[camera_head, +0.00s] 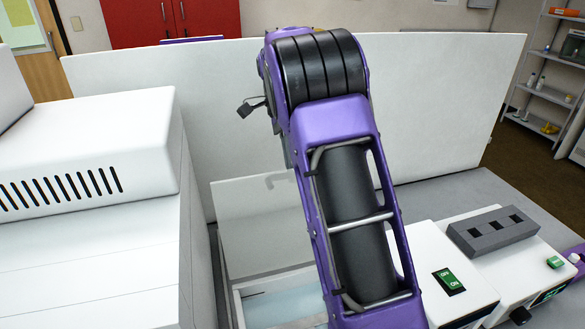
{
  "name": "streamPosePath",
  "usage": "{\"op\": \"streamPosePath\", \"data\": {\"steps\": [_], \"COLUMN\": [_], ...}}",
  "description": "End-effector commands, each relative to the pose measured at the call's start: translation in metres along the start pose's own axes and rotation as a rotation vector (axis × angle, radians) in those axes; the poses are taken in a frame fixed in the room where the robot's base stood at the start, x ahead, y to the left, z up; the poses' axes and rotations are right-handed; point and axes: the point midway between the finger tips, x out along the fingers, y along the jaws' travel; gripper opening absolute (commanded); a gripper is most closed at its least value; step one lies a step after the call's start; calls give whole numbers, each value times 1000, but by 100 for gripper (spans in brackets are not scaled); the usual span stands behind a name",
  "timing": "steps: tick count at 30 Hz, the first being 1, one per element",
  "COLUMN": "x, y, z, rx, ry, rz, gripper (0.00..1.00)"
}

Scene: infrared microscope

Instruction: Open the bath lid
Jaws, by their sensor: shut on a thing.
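The bath (237,306) is a white-rimmed basin at the bottom centre, with a pale blue inside partly visible. A light grey handle-like piece (281,180) shows near the lid's top edge and runs behind my arm. My purple and black arm covers the right part of the lid and bath. My gripper is hidden behind the arm, so its contact with the lid does not show.
A large white instrument (90,210) with vents stands close on the left. White boxes with green switches (449,281) and a grey slotted block (493,232) stand on the right. A white panel (440,110) closes off the back. Some grey bench (440,195) is clear at right.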

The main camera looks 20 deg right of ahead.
Motion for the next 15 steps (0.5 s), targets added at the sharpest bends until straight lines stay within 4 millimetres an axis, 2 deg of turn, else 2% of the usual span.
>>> {"op": "streamPosePath", "data": {"steps": [6, 7, 11, 15], "x": [4, 4, 2, 2], "y": [-2, -2, -1, 0], "z": [1, 1, 1, 0], "rx": [-2, -2, -2, -1], "ry": [-1, -1, -1, -1], "rz": [6, 6, 4, 2], "gripper": [0, 22, 46, 47]}}
